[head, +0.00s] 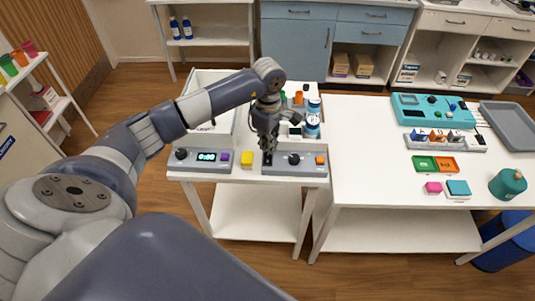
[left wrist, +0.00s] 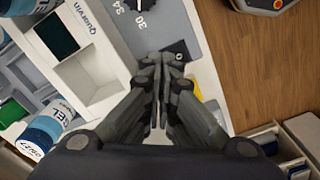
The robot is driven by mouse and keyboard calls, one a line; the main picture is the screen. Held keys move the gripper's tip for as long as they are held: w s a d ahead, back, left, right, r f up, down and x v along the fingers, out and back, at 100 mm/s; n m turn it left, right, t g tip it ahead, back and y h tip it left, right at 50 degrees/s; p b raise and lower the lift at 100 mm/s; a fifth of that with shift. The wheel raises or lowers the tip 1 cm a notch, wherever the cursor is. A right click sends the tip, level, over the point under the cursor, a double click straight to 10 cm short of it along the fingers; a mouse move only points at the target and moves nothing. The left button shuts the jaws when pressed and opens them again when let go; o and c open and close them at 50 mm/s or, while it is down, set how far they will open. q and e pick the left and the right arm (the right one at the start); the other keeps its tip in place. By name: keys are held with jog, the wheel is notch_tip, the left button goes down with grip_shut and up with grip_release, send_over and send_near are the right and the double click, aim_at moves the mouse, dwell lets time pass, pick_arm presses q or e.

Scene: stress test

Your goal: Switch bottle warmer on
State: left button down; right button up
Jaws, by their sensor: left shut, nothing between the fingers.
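A grey control unit, likely the bottle warmer (head: 312,167), sits at the front right of the small white table. In the left wrist view, the dial's numbers show at the top on the grey panel (left wrist: 188,17). A small black switch (left wrist: 179,49) is on the panel's corner. My left gripper (head: 268,148) points down over the unit's left end. In the left wrist view, its fingers (left wrist: 160,62) are shut and empty, tips close beside the switch; contact cannot be told. My right gripper is out of view.
A second grey unit (head: 225,168) with a green display stands at the left. A yellow block (head: 247,159) lies between the units. A second white table (head: 370,190) is at the right.

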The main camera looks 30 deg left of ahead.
aim_at(268, 154)
pick_arm(q)
jog(key=shift+s+f+b, duration=0.1)
jog(key=shift+f+b, duration=1.05)
jog(key=shift+f, duration=0.1)
dwell(0.9)
jog(key=shift+r, duration=0.15)
jog(key=shift+r+p, duration=0.65)
jog(key=shift+r, duration=0.2)
jog(key=shift+r+p, duration=1.25)
jog(key=shift+r, duration=1.3)
